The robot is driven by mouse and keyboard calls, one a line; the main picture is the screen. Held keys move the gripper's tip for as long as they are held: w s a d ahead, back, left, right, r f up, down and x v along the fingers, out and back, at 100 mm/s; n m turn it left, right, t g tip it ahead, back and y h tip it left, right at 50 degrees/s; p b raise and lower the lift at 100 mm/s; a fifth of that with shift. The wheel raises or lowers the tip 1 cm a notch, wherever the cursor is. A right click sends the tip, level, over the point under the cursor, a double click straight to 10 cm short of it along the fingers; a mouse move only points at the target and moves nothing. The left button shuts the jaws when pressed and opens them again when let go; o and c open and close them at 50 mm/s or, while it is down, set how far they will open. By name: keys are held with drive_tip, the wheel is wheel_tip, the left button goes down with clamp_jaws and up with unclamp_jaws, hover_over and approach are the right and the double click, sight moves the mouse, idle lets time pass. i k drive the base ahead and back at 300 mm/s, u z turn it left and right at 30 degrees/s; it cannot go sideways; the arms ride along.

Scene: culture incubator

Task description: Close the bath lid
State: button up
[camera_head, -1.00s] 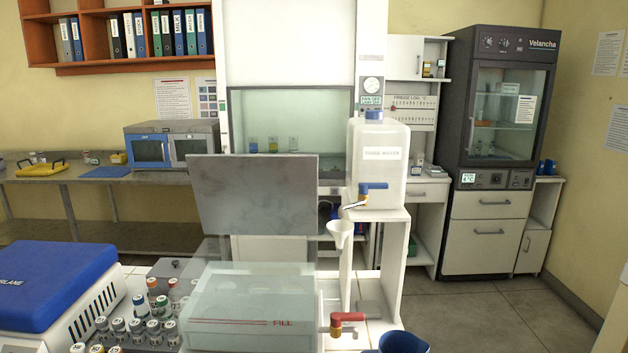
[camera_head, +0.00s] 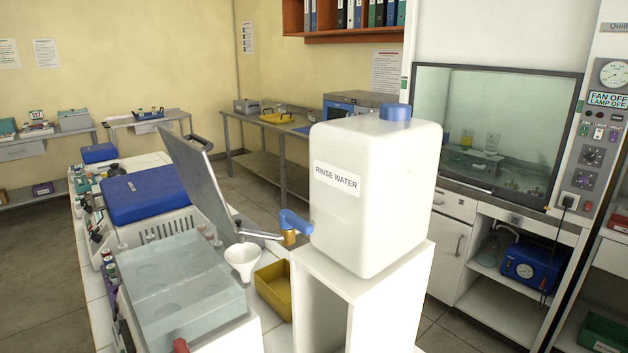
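The bath (camera_head: 238,339) is a box with a clear top section in the lower left of the head view. A dark handle shows at the lid's upper edge. Pale round shapes show inside the bath. A red tap handle (camera_head: 181,346) is partly cut off at the bottom edge of the picture. My gripper is not in view.
A white rinse water container (camera_head: 375,190) with a blue-handled tap (camera_head: 295,222) stands on a white stand (camera_head: 390,290) right of the bath. A white funnel (camera_head: 244,262) and a yellow bin (camera_head: 275,287) lie between. A blue-lidded device (camera_head: 150,195) stands behind the lid.

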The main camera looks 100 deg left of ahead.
sight(192, 165)
drive_tip(key=i, duration=0.35)
drive_tip(key=u, duration=2)
drive_tip(key=i, duration=1.65)
drive_tip(key=u, duration=3.1)
